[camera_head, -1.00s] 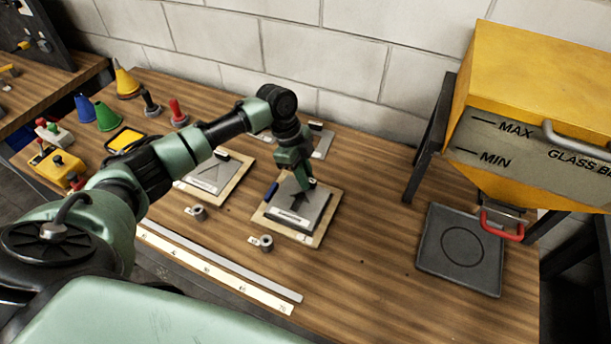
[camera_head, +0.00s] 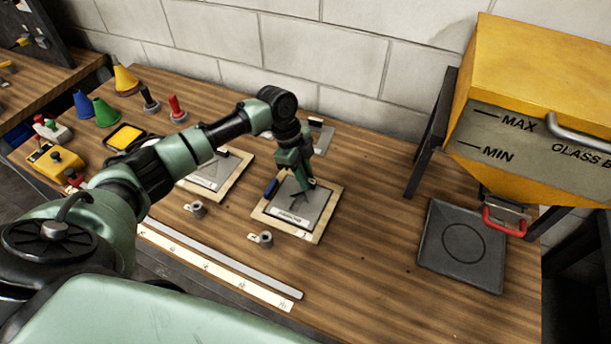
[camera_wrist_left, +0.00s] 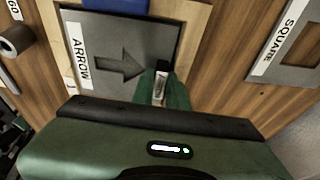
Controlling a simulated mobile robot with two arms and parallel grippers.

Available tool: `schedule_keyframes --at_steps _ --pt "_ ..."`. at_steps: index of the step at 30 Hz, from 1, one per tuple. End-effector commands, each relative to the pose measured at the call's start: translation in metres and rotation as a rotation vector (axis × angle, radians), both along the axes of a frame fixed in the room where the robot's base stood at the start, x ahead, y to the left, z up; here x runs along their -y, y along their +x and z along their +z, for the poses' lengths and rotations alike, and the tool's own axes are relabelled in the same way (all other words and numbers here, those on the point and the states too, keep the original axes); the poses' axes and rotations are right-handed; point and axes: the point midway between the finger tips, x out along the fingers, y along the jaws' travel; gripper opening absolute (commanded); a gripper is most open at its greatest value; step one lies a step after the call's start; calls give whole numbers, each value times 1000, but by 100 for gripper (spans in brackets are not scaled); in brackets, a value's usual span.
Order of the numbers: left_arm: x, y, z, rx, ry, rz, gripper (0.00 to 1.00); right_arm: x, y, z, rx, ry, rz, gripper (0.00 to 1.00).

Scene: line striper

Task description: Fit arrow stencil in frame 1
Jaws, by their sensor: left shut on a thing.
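The arrow stencil (camera_head: 300,203) is a grey plate with an arrow cut-out. In the left wrist view, its white label (camera_wrist_left: 80,57) reads ARROW. It lies flat, or nearly flat, within a pale wooden frame (camera_head: 262,225), whose rim also shows in the wrist view (camera_wrist_left: 52,25). I cannot tell if it is fully seated. My left gripper (camera_head: 306,184) points down at the stencil's far edge. In the wrist view its fingers (camera_wrist_left: 162,92) are shut on a small tab of the stencil. My right gripper is out of view.
A second wooden frame with a grey plate (camera_head: 213,173) lies left. The square stencil (camera_wrist_left: 285,50) lies beyond the arrow's frame. A blue piece (camera_head: 271,188) sits at this frame's left side. Small grey cylinders (camera_head: 265,238) stand in front. A yellow hopper (camera_head: 540,75) stands right.

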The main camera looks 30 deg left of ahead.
Motion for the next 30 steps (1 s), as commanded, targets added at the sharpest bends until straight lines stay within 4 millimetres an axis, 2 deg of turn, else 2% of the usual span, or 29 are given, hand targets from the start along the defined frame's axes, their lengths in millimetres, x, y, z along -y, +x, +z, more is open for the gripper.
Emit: schedule_keyframes --at_steps 25,26,27,28,30 --pt "0 0 -4 0 0 0 0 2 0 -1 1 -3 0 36" --pt "0 0 -4 0 0 0 22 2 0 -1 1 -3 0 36" --pt "0 0 -4 0 0 0 34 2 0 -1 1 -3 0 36" --pt "0 0 -4 0 0 0 40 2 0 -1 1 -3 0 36" --pt "0 0 -4 1 0 0 40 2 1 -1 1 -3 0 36"
